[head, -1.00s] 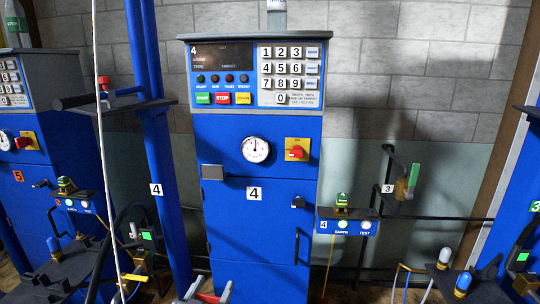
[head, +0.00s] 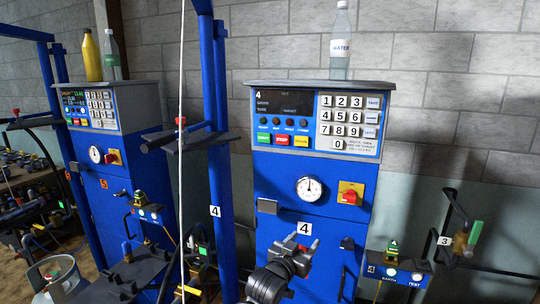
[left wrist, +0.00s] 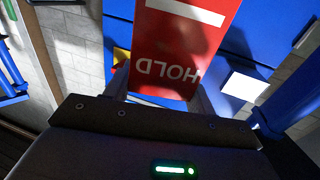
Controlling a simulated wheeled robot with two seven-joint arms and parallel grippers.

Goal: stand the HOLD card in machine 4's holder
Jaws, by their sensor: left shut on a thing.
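My left gripper (head: 302,246) is in front of machine 4's (head: 310,180) blue door, low in the head view. It is shut on the red HOLD card (left wrist: 175,45), which fills the upper middle of the left wrist view with its lettering upside down. In the head view only a little red shows near the fingers. A small grey holder (head: 267,206) is on machine 4's front, left of and above the gripper, and the card is apart from it. It looks empty. My right gripper is not in view.
Machine 4 has a gauge (head: 310,189) and a red switch on a yellow plate (head: 350,193) above the gripper. A water bottle (head: 340,45) stands on top. A blue post (head: 216,150) with a dark shelf (head: 190,137) stands to the left, a white cord hanging before it.

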